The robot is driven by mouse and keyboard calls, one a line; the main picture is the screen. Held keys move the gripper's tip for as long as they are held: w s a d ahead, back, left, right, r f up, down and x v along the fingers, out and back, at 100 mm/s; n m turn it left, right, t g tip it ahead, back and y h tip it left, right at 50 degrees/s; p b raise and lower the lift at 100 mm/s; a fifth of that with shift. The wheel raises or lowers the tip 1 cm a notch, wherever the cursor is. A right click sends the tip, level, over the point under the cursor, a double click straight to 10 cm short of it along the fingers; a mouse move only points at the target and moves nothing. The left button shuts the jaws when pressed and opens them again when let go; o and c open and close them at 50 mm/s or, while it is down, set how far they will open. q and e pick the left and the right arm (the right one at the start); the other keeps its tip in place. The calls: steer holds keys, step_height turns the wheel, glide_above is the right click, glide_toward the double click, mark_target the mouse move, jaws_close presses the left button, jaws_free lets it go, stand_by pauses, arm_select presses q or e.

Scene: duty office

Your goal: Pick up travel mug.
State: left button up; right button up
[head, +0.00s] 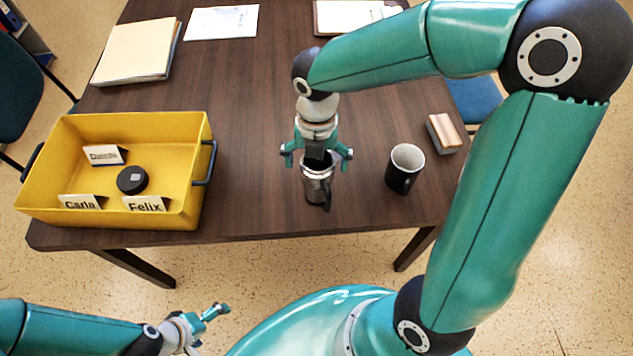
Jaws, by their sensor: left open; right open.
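The travel mug (318,188), a steel cup with a dark handle, stands upright on the brown table near its front edge. My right gripper (317,157) is directly above it, pointing down, with its fingers spread on either side of the mug's top. The gripper hides part of the mug's rim, and I cannot tell whether the fingers touch it. My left gripper (213,328) is open and empty, low in front of the table and away from the mug.
A black mug (404,172) stands close to the right, with a wooden block (443,134) beyond it. A yellow crate (150,216) at left holds name cards and a black round object (132,180). Papers and folders (138,50) lie at the back. The table's middle is clear.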

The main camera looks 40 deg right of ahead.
steer(key=shift+f, duration=0.35)
steer(key=c, duration=1.9)
steer(key=shift+r, duration=0.1)
